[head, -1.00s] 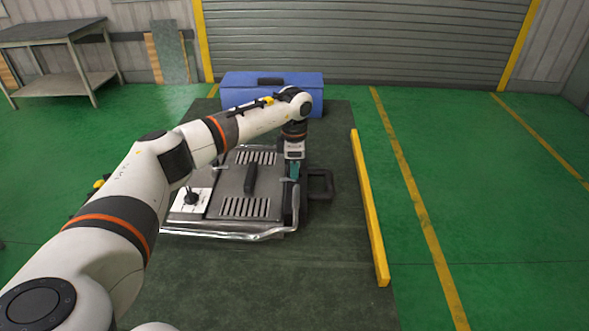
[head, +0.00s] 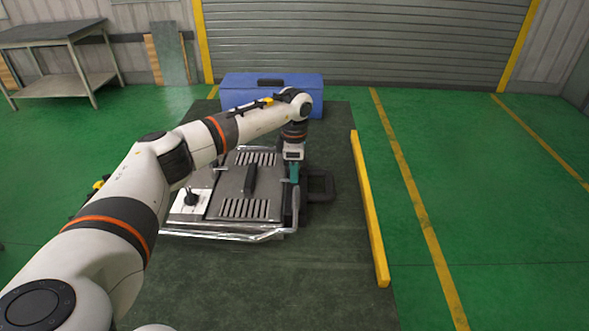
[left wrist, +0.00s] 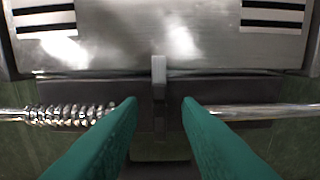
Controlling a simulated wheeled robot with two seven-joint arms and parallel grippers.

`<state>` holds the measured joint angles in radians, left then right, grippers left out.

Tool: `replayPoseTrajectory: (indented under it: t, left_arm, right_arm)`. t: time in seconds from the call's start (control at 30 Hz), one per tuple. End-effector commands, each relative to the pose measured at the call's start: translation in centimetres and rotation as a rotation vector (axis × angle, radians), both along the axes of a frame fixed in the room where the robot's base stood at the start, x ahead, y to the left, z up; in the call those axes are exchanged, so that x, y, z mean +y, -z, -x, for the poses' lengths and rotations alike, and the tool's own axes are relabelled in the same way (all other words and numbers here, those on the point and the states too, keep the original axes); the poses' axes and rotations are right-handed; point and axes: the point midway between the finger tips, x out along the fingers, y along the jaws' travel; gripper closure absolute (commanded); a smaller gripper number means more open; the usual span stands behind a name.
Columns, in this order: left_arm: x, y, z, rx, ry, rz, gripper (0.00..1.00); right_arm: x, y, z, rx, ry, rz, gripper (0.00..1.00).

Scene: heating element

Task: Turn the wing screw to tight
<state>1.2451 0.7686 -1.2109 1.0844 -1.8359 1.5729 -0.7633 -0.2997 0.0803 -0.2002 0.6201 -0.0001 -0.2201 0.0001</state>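The metal heating unit (head: 235,205) lies on the dark mat, with slotted vents and a black handle on top. My left gripper (head: 294,172) points down at its right side. In the left wrist view, the two green fingers (left wrist: 160,103) are apart with a gap between them. A narrow light-grey upright tab (left wrist: 159,72) stands in line with that gap, just beyond the fingertips; it looks like the wing screw, but I cannot be sure. No contact with the fingers shows. The wing screw is too small to make out in the head view. My right gripper is out of view.
A metal rod with a coiled spring (left wrist: 80,113) runs across beside the fingers. A black loop handle (head: 321,186) sticks out to the right of the unit. A blue toolbox (head: 245,97) stands behind, and a yellow bar (head: 370,215) lies to the right.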

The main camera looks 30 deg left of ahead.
Motion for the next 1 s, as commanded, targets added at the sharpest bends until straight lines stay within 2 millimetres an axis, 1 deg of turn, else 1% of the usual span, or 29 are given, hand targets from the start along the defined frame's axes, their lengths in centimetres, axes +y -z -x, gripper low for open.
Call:
replayPoseTrajectory:
  t: [0.17,0.27,0.37,0.5,0.6,0.7,0.83,1.0]
  left_arm:
    - [0.0,-0.5,0.0,0.000,0.000,0.000,0.69]
    - [0.0,-1.8,-0.1,-0.004,0.000,0.000,0.69]
    - [0.0,-3.8,-0.1,-0.004,-0.001,0.000,0.69]
    - [0.0,-6.9,-0.1,-0.005,-0.001,0.001,0.69]
    - [0.0,-8.8,-0.1,-0.004,-0.001,0.000,0.69]
    - [0.0,-10.4,-0.1,-0.002,-0.001,0.000,0.69]
    - [0.0,-11.6,0.0,-0.001,0.000,-0.001,0.69]
    - [0.0,-12.0,0.0,0.000,0.000,0.000,0.69]
  right_arm:
    - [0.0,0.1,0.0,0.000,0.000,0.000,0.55]
    - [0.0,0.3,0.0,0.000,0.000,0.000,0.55]
    - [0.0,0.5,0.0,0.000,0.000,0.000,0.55]
    - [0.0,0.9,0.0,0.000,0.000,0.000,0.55]
    - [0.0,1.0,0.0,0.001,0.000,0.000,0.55]
    - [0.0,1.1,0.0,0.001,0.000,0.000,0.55]
    - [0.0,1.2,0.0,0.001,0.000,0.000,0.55]
    - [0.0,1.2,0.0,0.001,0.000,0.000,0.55]
